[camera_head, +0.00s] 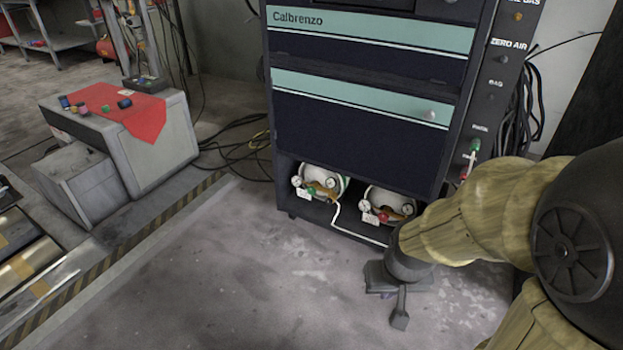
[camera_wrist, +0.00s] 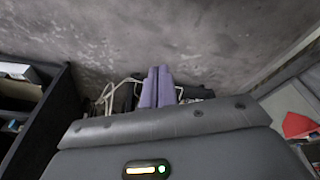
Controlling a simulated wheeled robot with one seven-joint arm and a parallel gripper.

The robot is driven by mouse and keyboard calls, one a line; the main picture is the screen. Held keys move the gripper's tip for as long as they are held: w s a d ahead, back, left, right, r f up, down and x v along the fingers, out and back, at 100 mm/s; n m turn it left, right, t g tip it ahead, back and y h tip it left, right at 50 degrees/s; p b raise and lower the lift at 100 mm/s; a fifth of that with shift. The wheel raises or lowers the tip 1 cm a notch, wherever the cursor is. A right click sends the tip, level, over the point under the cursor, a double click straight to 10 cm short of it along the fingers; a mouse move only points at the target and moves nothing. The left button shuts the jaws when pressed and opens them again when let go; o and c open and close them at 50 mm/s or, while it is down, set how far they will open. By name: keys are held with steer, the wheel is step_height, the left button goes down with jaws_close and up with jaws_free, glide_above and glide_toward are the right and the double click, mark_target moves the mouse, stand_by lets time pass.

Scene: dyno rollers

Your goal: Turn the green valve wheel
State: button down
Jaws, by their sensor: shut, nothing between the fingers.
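The green valve wheel (camera_head: 311,190) is a small knob on the brass fitting of the left gas cylinder (camera_head: 326,176), which lies in the open bottom bay of the dark cabinet. Gauges and a white tag sit around it. My gripper (camera_head: 399,318) is low over the floor, in front of the cabinet and to the right of the green wheel, well apart from it. In the wrist view my gripper (camera_wrist: 158,72) shows two purple fingers pressed together with nothing between them. I cannot make out the green wheel in the wrist view.
A second cylinder (camera_head: 391,201) with a red wheel (camera_head: 384,217) lies right of the first. A white hose (camera_head: 351,235) runs between them in front. The dark Calbrenzo cabinet (camera_head: 362,138) stands above. The floor (camera_head: 235,285) to the left is clear.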

steer(key=w+p+v, duration=0.2)
steer(key=p+v, duration=0.4)
steer(key=v, duration=0.2)
steer(key=shift+r, duration=0.35)
steer(key=shift+s+f, duration=0.1)
